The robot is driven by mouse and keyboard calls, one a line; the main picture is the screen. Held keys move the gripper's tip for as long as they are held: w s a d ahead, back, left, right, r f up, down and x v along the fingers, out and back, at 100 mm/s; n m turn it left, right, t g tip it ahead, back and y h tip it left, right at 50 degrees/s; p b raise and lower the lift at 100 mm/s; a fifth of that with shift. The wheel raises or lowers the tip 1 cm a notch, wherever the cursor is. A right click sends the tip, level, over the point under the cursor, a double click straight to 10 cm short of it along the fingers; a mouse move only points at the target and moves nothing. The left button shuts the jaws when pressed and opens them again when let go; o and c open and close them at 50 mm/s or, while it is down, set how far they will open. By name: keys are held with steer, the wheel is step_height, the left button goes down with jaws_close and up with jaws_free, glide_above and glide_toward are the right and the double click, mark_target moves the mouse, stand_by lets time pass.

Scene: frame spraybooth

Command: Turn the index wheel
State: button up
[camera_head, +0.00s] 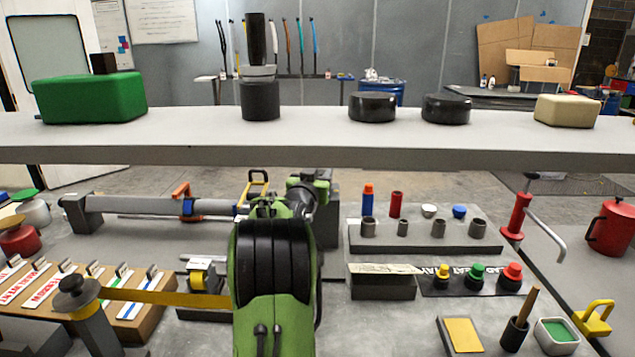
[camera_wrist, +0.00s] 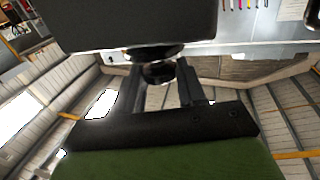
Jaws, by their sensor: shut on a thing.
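In the wrist view, my gripper (camera_wrist: 161,82) has its two dark fingers shut on a small dark round knob (camera_wrist: 158,72). The knob sits under a black disc at the bottom of a large dark block (camera_wrist: 140,22). I take this knob to be part of the index wheel, but no markings on it show. In the head view, my green and black arm covers the middle of the bench and hides the fingertips and the knob. A dark grey box (camera_head: 327,228) shows partly behind the arm there.
A grey shelf (camera_head: 300,150) crosses above the arm and carries a green block (camera_head: 92,99), dark pieces and a cream block (camera_head: 566,111). A peg rack (camera_head: 425,240) and buttons (camera_head: 477,277) stand to the right. A pipe (camera_head: 150,204) and yellow strap (camera_head: 150,297) lie left.

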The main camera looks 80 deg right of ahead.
steer(key=n+t, duration=0.2)
steer(key=t, duration=0.1)
steer(key=s+n+t+y+b, duration=0.1)
steer(key=n+t, duration=0.1)
steer(key=t, duration=0.1)
steer(key=shift+s+d+f+t, duration=0.1)
steer(key=shift+f+t, duration=0.05)
steer(key=shift+t, duration=0.25)
steer(key=n+t+y, duration=0.2)
steer(key=n+t, duration=0.1)
steer(key=t, duration=0.1)
steer(key=shift+s+d, duration=0.1)
steer(key=shift+s, duration=0.05)
steer(key=n+t+y+p, duration=0.1)
steer(key=p, duration=0.2)
steer(key=n+t+y+p, duration=0.2)
steer(key=p, duration=0.1)
steer(key=shift+d+r+t+y, duration=0.15)
steer(key=shift+r+t+y, duration=0.15)
steer(key=shift+r, duration=0.1)
steer(key=n+t+y+p, duration=0.1)
steer(key=y+p, duration=0.1)
steer(key=p, duration=0.2)
steer(key=shift+f+n, duration=0.1)
steer(key=shift+n, duration=0.3)
steer(key=shift+f+n+t+y+p, duration=0.15)
steer(key=shift+n+t+y+p, duration=0.3)
steer(key=shift+p, duration=0.5)
steer(key=o, duration=1)
